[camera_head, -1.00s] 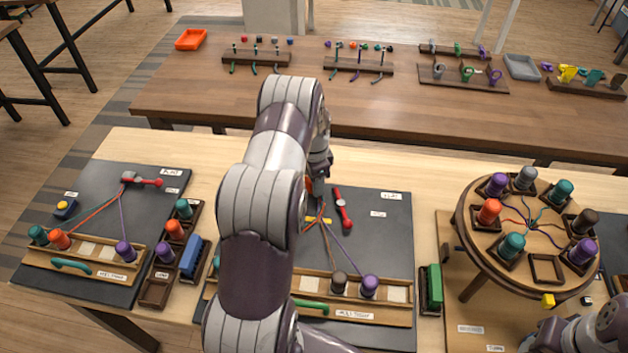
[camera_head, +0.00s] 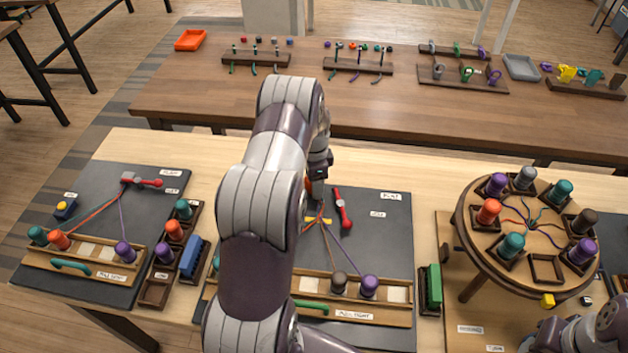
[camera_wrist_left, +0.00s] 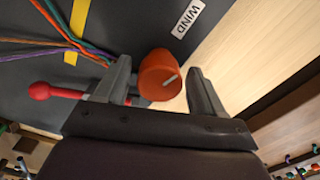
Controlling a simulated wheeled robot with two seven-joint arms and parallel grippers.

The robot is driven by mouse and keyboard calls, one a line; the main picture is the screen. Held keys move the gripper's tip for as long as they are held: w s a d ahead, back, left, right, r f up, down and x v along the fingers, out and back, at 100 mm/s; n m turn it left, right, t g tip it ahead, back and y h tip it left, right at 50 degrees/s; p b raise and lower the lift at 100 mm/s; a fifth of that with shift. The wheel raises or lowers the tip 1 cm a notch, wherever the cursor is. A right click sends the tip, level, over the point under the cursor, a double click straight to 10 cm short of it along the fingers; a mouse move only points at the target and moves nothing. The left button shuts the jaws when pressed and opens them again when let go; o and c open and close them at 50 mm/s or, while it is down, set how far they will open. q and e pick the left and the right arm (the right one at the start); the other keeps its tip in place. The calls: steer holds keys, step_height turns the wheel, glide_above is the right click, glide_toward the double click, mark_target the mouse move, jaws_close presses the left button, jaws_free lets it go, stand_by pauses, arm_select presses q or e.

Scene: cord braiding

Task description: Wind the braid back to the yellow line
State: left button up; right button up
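The middle braiding board (camera_head: 375,235) is dark, with a red-handled lever (camera_head: 342,208) near its back. Cords (camera_head: 335,240) run from a wooden rail with bobbins towards the back of the board. The yellow line (camera_head: 318,220) shows partly behind my arm, and in the left wrist view (camera_wrist_left: 76,30) cords cross beside it. My left gripper (camera_head: 318,190) is over the back of this board. In the left wrist view my left gripper (camera_wrist_left: 165,85) is open, with an orange knob (camera_wrist_left: 160,75) between its fingers and a gap on the right. My right gripper is out of frame.
A similar board (camera_head: 100,215) lies to the left. A round bobbin stand (camera_head: 535,235) is at the right. A blue block (camera_head: 193,260) and a green block (camera_head: 433,287) lie beside the boards. My left arm hides part of the middle board.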

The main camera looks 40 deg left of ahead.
arm_select(q)
step_height(320, 180, up, 13)
steer(key=b, duration=0.1)
steer(key=shift+f, duration=0.15)
stand_by(0.3)
